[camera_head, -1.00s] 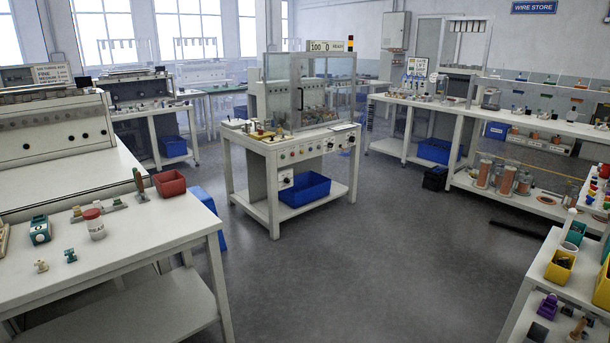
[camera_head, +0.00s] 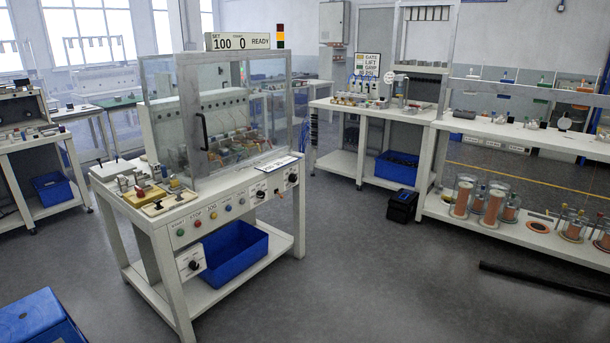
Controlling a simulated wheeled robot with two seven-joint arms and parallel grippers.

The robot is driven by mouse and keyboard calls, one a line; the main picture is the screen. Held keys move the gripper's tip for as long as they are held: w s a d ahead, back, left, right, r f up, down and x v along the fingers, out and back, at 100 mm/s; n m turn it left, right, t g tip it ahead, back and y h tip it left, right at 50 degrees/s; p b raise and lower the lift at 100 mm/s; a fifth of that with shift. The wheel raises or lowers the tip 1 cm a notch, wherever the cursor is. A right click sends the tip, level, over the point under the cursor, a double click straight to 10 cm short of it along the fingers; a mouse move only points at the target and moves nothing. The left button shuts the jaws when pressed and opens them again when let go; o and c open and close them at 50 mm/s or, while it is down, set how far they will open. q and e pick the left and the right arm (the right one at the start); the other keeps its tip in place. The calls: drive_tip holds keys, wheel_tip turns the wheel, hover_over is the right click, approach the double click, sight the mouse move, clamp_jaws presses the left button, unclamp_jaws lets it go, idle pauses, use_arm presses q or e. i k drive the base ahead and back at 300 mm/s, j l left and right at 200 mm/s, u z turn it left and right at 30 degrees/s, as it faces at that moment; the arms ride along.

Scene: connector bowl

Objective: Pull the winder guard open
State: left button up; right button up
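The winder guard (camera_head: 240,122) is a clear panelled box with grey frame posts on top of a white bench in the camera_head view, left of the middle. A black upright handle (camera_head: 204,131) sits on its front near the left post. The guard looks closed. Winding parts (camera_head: 235,145) show through the clear panel. A sign above reads "SET 100", "0" and "READY" (camera_head: 238,41). Neither of my grippers is in view.
The winder bench (camera_head: 165,230) has buttons, knobs and a blue bin (camera_head: 233,255) on its lower shelf. A blue stool (camera_head: 38,320) is at the lower left. Open floor (camera_head: 370,275) lies to the right. A dark bar (camera_head: 545,282) lies on the floor at the right.

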sight(197, 121)
drive_tip(key=i+u, duration=0.2)
drive_tip(key=i, duration=0.3)
drive_tip(key=i+l+u, duration=0.1)
drive_tip(key=i+u, duration=0.15)
drive_tip(key=i, duration=0.2)
drive_tip(key=i+l+u, duration=0.2)
drive_tip(key=i, duration=0.25)
